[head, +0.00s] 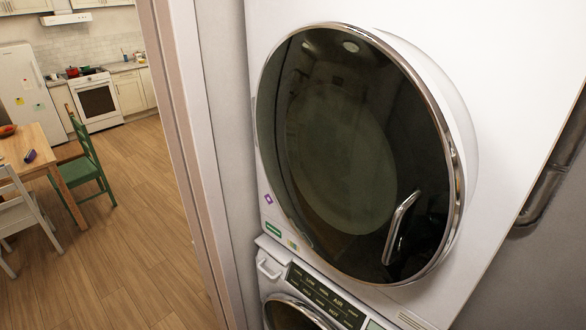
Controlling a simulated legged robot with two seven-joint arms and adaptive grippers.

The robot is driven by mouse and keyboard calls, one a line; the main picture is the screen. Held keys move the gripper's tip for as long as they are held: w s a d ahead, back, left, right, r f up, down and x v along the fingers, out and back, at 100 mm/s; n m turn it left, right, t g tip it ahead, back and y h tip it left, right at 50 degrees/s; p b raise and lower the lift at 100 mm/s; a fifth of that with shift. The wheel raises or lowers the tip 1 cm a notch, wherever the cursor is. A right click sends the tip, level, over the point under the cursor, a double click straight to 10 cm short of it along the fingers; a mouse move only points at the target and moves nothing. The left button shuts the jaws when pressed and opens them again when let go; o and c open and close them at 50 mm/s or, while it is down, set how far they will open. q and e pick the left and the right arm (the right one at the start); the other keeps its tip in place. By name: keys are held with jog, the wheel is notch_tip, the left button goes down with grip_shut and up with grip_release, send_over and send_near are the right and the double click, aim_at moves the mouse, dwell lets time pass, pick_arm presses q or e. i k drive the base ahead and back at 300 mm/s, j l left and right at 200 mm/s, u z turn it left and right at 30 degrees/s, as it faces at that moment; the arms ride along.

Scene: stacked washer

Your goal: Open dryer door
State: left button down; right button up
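The dryer (268,110) is the white upper machine of the stack in the head view. Its round door (345,150) has dark glass and a chrome rim, and it looks shut. A curved chrome handle (400,228) stands on the lower right part of the door. Neither of my grippers shows in the view, and nothing touches the handle.
A white washer (285,300) with a control panel (325,295) sits below the dryer. A door frame (185,130) stands close on the left, with a kitchen, table (30,150) and chairs beyond. A dark pipe (548,185) runs along the right.

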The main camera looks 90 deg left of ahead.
aim_at(361, 151)
jog(key=u, duration=2.95)
jog(key=k+l+z, duration=0.15)
jog(key=l, duration=0.25)
